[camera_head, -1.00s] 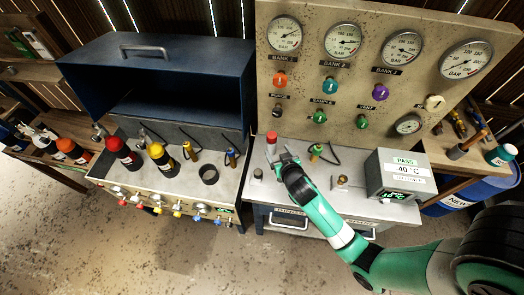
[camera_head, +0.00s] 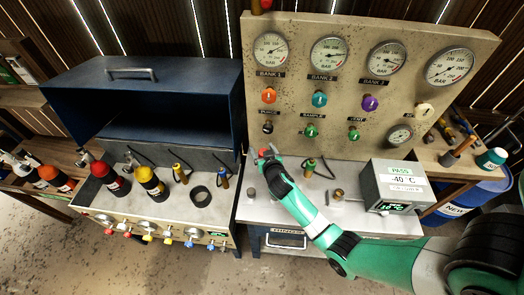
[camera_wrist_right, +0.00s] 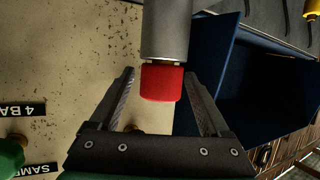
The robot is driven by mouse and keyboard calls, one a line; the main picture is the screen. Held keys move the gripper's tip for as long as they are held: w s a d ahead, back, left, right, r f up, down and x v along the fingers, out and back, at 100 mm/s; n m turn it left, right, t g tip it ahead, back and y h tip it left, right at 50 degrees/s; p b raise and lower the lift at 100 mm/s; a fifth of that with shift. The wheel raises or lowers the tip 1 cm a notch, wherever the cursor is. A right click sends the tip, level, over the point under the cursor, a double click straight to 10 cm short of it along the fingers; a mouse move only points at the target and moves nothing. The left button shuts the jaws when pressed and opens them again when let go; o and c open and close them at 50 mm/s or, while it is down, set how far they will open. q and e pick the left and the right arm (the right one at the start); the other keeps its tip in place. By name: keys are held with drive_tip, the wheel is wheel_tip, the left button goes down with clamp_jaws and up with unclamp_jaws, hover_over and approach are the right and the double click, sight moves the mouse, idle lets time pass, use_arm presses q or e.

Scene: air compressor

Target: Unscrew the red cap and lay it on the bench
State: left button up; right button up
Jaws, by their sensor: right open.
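The red cap (camera_wrist_right: 162,82) sits on the end of a grey cylinder (camera_wrist_right: 166,30) in the right wrist view. My right gripper (camera_wrist_right: 160,74) is open, with one finger on each side of the cap and a visible gap to both. In the head view, the right gripper (camera_head: 268,156) is at the back left of the grey bench (camera_head: 345,222), and only bits of red show at its tips. The cylinder is hidden there behind the gripper. My left gripper is not in view.
The gauge panel (camera_head: 352,95) rises just behind the bench. A blue open box (camera_head: 215,75) stands to the left. A small brass fitting (camera_head: 337,195) and a grey PASS display box (camera_head: 396,187) are on the bench's right side. Bare bench lies between.

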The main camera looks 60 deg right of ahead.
drive_tip(key=shift+w+d+f, duration=0.1)
drive_tip(key=shift+w+d, duration=0.1)
drive_tip(key=shift+d, duration=0.05)
clamp_jaws()
drive_tip(key=n+y+p, duration=0.1)
drive_tip(key=p, duration=0.1)
drive_tip(key=n+t+p, duration=0.1)
drive_tip(key=p, duration=0.2)
drive_tip(key=shift+w+a+t+y, duration=0.1)
drive_tip(key=shift+a+t+y, duration=0.1)
drive_tip(key=shift+t+y, duration=0.15)
drive_tip(key=shift+o, duration=0.2)
unclamp_jaws()
